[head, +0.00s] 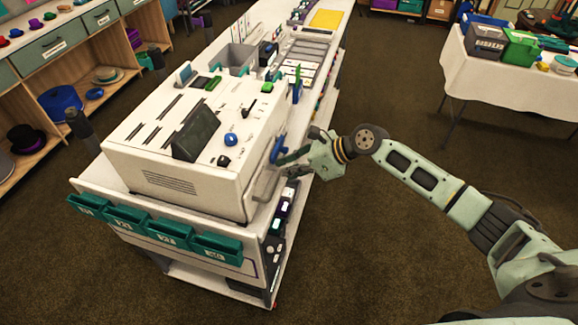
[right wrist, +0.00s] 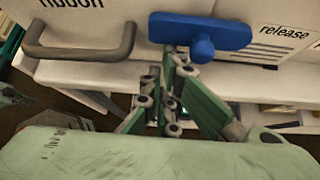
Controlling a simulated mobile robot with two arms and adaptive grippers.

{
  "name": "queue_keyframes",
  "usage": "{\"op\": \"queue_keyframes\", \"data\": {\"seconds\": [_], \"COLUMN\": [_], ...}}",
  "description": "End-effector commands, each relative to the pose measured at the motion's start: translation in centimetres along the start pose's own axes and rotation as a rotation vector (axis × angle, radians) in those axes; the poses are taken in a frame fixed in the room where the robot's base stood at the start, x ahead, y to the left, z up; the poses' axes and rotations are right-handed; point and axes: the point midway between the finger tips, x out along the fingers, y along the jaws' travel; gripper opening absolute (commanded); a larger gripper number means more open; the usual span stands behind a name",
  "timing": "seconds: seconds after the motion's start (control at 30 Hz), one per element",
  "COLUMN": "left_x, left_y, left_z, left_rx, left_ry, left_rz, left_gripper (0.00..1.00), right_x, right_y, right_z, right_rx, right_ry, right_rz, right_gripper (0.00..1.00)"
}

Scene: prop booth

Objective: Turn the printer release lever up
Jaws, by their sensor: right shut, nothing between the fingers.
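The white printer (head: 190,140) stands on a long white bench. Its blue release lever (head: 278,149) is on the side facing my right arm. In the right wrist view the lever (right wrist: 232,30) lies roughly level across the picture, with a round knob sticking out, beside a label reading "release" (right wrist: 284,33). My right gripper (head: 284,160) is shut and empty. In the wrist view its green fingers (right wrist: 177,62) come up just below and left of the knob, close to the lever; I cannot tell whether they touch it. My left gripper is not in view.
A grey handle (right wrist: 80,48) under the word "ribbon" is left of the lever. Green bins (head: 150,230) hang on the bench's front end. Small items lie on a lower shelf (head: 283,215) below the gripper. The floor right of the bench is clear up to a white-clothed table (head: 500,85).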

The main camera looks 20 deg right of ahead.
Motion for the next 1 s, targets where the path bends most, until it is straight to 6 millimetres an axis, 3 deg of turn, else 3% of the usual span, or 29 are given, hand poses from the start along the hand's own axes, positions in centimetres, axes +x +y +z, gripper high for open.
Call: {"op": "queue_keyframes", "data": {"seconds": [0.27, 0.63, 0.77, 1.0], "left_x": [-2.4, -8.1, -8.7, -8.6], "left_y": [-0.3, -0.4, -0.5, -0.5], "left_z": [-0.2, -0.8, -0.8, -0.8], "left_rx": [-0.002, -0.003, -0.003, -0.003], "left_ry": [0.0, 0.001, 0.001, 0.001], "left_rz": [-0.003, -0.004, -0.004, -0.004], "left_gripper": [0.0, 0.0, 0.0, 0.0], "right_x": [-0.6, -2.0, -2.4, -2.8], "right_y": [0.2, 0.6, 0.7, 0.5], "right_z": [0.9, 2.8, 3.1, 3.8], "right_rx": [0.059, 0.27, 0.261, 0.402], "right_ry": [-0.003, -0.005, -0.003, -0.005], "right_rz": [0.045, 0.216, 0.212, 0.322], "right_gripper": [0.0, 0.0, 0.0, 0.0]}}
